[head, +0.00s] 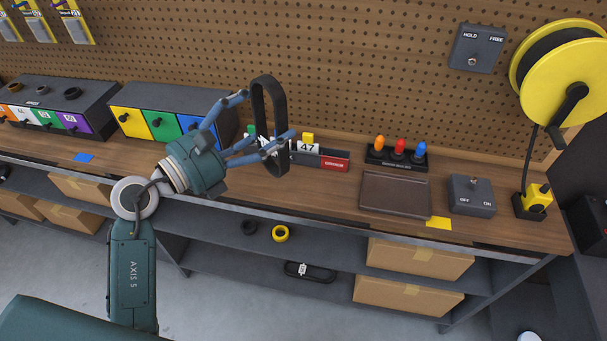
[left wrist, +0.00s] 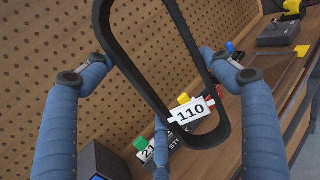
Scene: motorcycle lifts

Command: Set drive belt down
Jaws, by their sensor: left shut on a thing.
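My left gripper (head: 262,128) is shut on the drive belt (head: 279,105), a black oval loop held upright above the workbench. In the left wrist view the belt (left wrist: 128,68) fills the middle, with a white tag reading 110 (left wrist: 190,111) on its lower end. Blue fingers stand on both sides of the loop and a third is partly hidden behind it. The bench (head: 335,205) has a shallow brown tray (head: 395,193) to the right of the gripper, empty. My right gripper is not in view.
Behind the belt stands a belt rack with numbered tags, one reading 47 (head: 307,147). Coloured drawers (head: 160,122) stand left. Orange, red and blue pegs (head: 399,147) and an OFF/ON switch box (head: 472,196) stand near the tray. Another tagged belt (head: 310,272) lies on the lower shelf.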

